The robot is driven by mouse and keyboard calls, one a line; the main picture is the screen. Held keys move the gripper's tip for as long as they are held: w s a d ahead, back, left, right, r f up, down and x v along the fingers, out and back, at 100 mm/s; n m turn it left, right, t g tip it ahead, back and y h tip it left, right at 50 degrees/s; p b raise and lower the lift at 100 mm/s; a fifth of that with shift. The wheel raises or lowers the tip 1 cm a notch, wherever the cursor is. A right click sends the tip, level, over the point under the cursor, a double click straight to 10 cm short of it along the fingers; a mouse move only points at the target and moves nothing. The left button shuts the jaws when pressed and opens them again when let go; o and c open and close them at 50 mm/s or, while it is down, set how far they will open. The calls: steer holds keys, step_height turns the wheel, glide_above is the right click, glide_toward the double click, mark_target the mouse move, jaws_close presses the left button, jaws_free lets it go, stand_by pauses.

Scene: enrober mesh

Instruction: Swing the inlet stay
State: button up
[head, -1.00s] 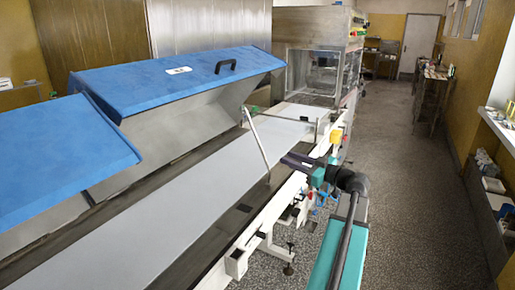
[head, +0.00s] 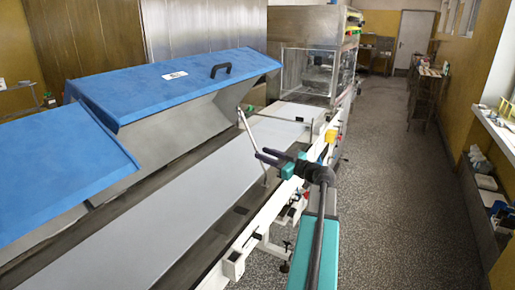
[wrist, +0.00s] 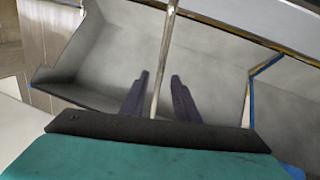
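The inlet stay appears to be the thin pale metal rod (head: 246,129), which stands tilted at the side of the long conveyor, beside the blue-lidded hood. My gripper (head: 262,155) is at the rod's lower half, with its dark fingers spread. In the wrist view the rod (wrist: 164,62) runs down between the two fingers of my gripper (wrist: 159,76), with a gap visible on each side. The gripper is open and not closed on the rod. The rod's lower end is hidden behind the gripper body in the wrist view.
The white conveyor belt (head: 165,195) runs toward a steel machine with a clear-sided box (head: 308,72). Blue lids (head: 175,82) cover the left side. A white frame rail (head: 245,245) lies along the near side. The speckled floor (head: 390,180) at right is open.

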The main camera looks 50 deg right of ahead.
steer(key=shift+w+a+p, duration=0.1)
steer(key=shift+w+p, duration=0.6)
steer(key=shift+w, duration=1.7)
